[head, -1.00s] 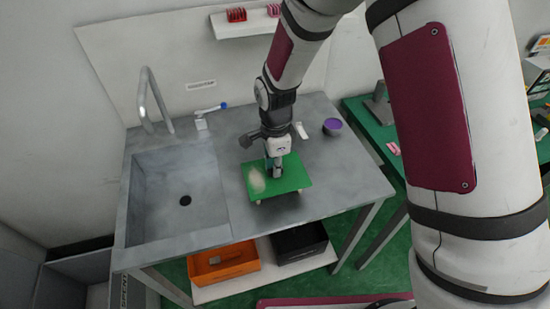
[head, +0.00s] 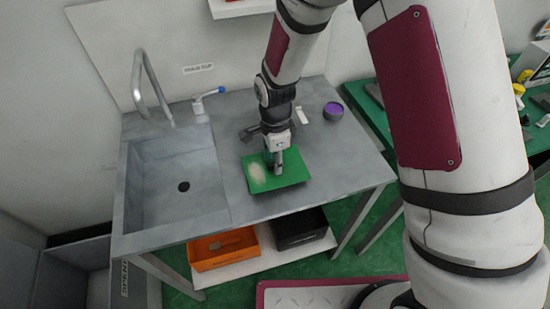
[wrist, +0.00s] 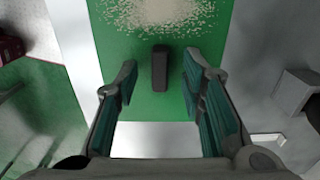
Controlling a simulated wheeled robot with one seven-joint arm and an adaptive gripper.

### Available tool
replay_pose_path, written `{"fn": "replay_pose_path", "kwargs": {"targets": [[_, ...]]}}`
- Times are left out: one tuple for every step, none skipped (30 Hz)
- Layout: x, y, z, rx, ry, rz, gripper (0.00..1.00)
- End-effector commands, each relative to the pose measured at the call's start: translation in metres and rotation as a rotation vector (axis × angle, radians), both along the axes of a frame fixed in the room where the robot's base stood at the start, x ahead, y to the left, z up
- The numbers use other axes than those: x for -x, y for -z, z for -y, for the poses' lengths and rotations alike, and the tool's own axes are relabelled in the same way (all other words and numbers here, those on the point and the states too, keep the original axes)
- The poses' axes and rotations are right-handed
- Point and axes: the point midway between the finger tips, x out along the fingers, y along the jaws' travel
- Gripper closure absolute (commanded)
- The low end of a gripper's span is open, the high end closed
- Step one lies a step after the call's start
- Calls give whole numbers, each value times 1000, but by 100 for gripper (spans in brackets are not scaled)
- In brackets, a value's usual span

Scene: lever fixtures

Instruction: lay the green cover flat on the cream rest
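The green cover (head: 289,176) is a flat square panel with a pale speckled patch at its left, above the front part of the grey counter. The cover fills the middle of the wrist view (wrist: 150,101), where a dark upright handle (wrist: 159,68) stands on it. My gripper (wrist: 159,70) is open over the cover, one finger on each side of the handle, with a visible gap on both sides. In the head view my gripper (head: 275,168) hides the handle. I cannot make out the cream rest; it may be hidden under the cover.
A sink (head: 180,180) with a tap (head: 150,85) is at left. A purple-topped cup (head: 333,111) stands behind right of the cover, and a blue-and-white lever fixture (head: 205,100) behind left. Orange (head: 223,250) and black (head: 298,228) bins sit below.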

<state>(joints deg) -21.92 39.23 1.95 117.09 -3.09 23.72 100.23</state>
Motion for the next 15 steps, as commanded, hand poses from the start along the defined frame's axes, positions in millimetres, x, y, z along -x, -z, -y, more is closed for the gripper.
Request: {"fn": "replay_pose_path", "kwargs": {"targets": [[0,0,0,0,0,0,64],[0,0,0,0,0,0,64],[0,0,0,0,0,0,64],[0,0,0,0,0,0,64],[0,0,0,0,0,0,64],[0,-1,0,0,0,0,64],[0,-2,0,0,0,1,64],[0,-3,0,0,0,1,64],[-1,-7,0,-1,0,2,64],[-1,-10,0,-1,0,3,64],[-1,-13,0,-1,0,4,64],[-1,-20,-1,-1,0,4,64],[-1,-25,-1,-1,0,5,64],[-1,-31,-1,-1,0,5,64],[-1,-39,-1,-2,0,6,64]]}}
